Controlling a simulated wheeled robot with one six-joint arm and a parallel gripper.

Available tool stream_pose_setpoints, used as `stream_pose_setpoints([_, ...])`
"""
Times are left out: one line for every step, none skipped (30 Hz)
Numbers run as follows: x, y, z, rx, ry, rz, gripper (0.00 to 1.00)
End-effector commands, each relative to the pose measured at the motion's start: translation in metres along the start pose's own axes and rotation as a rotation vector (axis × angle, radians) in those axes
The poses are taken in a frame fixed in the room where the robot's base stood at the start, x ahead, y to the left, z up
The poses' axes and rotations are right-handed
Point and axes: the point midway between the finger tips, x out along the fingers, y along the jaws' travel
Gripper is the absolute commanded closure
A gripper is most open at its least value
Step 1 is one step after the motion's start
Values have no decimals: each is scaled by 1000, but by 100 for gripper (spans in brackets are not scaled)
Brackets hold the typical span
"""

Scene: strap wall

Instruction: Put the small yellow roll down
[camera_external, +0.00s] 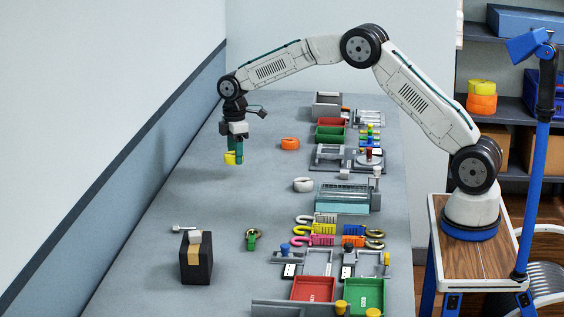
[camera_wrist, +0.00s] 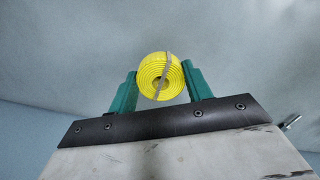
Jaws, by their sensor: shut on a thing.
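The small yellow roll (camera_wrist: 160,76) is held between the two green fingers of my gripper (camera_wrist: 158,84) in the wrist view. It is a tight coil with a pale band across its face. In the external view the yellow roll (camera_external: 230,158) hangs at the lower end of my gripper (camera_external: 234,160), over the left far part of the grey table (camera_external: 200,205). A soft shadow lies on the table near it, and the roll looks to be above the surface. The exact height cannot be told.
An orange roll (camera_external: 290,143) and a white roll (camera_external: 303,184) lie to the right. A black box (camera_external: 196,262) with a tan strap stands at the front left. Trays, hooks and buckles fill the table's right side. The table around my gripper is clear.

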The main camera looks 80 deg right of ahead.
Motion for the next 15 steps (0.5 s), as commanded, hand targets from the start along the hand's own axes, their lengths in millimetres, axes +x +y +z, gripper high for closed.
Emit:
stream_pose_setpoints([3, 10, -10, 0, 1, 1, 73])
stream_pose_setpoints([4, 15, -14, 0, 1, 1, 73])
stream_pose_setpoints([5, 21, -20, 0, 0, 1, 73])
stream_pose_setpoints([5, 25, -24, 0, 1, 1, 73])
stream_pose_setpoints([6, 29, -28, 0, 1, 1, 73])
stream_pose_setpoints([6, 34, -32, 0, 0, 0, 73])
stream_pose_setpoints([6, 37, -35, 0, 1, 1, 73])
stream_pose_setpoints([6, 39, -37, 0, 1, 1, 73])
stream_pose_setpoints([6, 42, -40, 0, 0, 0, 73])
stream_pose_setpoints([6, 43, -41, 0, 1, 1, 73])
stream_pose_setpoints([6, 44, -42, 0, 1, 1, 73])
stream_pose_setpoints([6, 46, -43, 0, 1, 1, 73])
stream_pose_setpoints([7, 46, -44, 0, 0, 0, 73])
stream_pose_setpoints([8, 46, -44, 0, 0, 0, 73])
stream_pose_setpoints([11, 46, -44, 0, -1, -1, 73])
